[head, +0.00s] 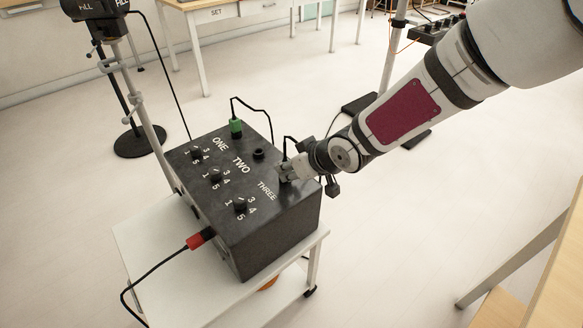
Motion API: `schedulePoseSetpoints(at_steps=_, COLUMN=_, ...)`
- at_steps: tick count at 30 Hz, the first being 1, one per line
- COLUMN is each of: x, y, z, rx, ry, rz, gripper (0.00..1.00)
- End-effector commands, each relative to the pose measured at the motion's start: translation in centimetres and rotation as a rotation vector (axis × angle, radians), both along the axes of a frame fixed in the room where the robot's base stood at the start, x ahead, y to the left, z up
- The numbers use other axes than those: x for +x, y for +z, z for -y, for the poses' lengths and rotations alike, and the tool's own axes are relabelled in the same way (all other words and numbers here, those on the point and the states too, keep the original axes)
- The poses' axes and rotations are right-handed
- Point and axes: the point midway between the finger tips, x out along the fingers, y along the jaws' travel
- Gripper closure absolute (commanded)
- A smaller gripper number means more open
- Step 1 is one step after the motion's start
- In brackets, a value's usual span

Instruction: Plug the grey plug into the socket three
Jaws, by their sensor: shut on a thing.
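A black control box (270,245) stands on a white trolley. Its top carries the words ONE, TWO and THREE, each with a knob. My gripper (287,173) is low over the right part of the top, beside the word THREE (267,190). It is shut on the grey plug, which the fingers largely hide; a black cable (290,138) loops up from there. Socket three is hidden under my gripper, so I cannot tell whether the plug is in it. Socket two (258,154) is open and empty. A green plug (236,128) stands upright by ONE.
A red plug (200,238) with a black cable sits at the box's front left side. The trolley top (150,225) is bare at the left. A lamp stand (140,140) is behind left. Tables stand at the back and lower right; open floor lies on the right.

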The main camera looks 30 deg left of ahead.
Motion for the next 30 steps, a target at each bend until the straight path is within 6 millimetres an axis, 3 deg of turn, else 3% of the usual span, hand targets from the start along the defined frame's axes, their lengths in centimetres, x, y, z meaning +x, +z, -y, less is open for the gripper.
schedulePoseSetpoints(at_steps=20, x=-0.15, y=-0.6, z=0.11, rx=-0.007, ry=0.001, rz=-0.007, gripper=1.0)
schedulePoseSetpoints(at_steps=21, x=-0.16, y=-0.62, z=0.12, rx=-0.008, ry=0.001, rz=-0.007, gripper=0.67)
schedulePoseSetpoints(at_steps=23, x=-0.14, y=-0.59, z=0.11, rx=-0.007, ry=0.001, rz=-0.007, gripper=0.53)
schedulePoseSetpoints(at_steps=30, x=-0.08, y=-0.41, z=0.06, rx=-0.004, ry=0.001, rz=-0.004, gripper=0.52)
